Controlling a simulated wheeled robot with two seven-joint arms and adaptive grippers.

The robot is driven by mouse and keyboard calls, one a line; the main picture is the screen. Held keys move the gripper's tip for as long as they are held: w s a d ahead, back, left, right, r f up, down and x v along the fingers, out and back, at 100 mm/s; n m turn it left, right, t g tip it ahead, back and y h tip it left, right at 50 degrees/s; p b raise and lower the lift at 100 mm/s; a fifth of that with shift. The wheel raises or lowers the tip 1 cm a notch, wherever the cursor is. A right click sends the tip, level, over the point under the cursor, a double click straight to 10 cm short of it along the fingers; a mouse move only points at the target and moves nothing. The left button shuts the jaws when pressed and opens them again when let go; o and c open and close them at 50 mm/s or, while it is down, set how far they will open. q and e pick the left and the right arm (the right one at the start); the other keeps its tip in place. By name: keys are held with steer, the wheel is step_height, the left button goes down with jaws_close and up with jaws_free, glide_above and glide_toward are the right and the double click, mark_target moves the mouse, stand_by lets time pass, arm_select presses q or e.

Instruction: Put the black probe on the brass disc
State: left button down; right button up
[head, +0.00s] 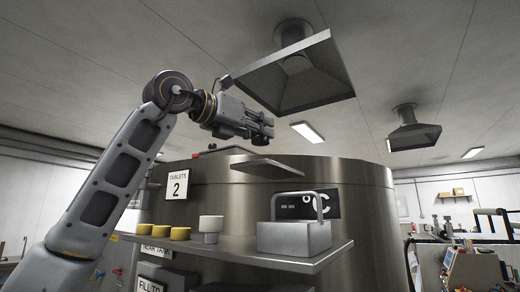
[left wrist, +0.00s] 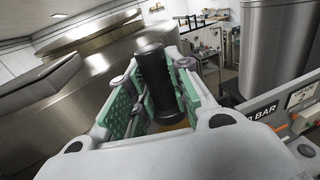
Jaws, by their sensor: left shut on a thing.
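My left gripper (head: 264,129) is raised above the shelf and in front of the upper part of the big steel vessel in the head view. In the left wrist view its green-padded fingers (left wrist: 153,88) are shut on the black probe (left wrist: 154,72), a dark cylinder with a rounded end. I cannot make out the brass disc in either view. My right gripper is not in view.
The steel vessel (head: 365,210) fills the middle. Its shelf (head: 330,256) holds yellow cups (head: 180,233), a white cup (head: 210,226) and a grey handled box (head: 293,238). A small metal ledge (head: 266,169) lies below the gripper. A vent hood (head: 298,82) hangs above.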

mark_target(260, 144)
arm_select(q)
steer(key=shift+f, duration=0.2)
stand_by(0.3)
steer(key=shift+f, duration=2.1)
steer(key=shift+f+b, duration=0.15)
steer(key=shift+b, duration=0.2)
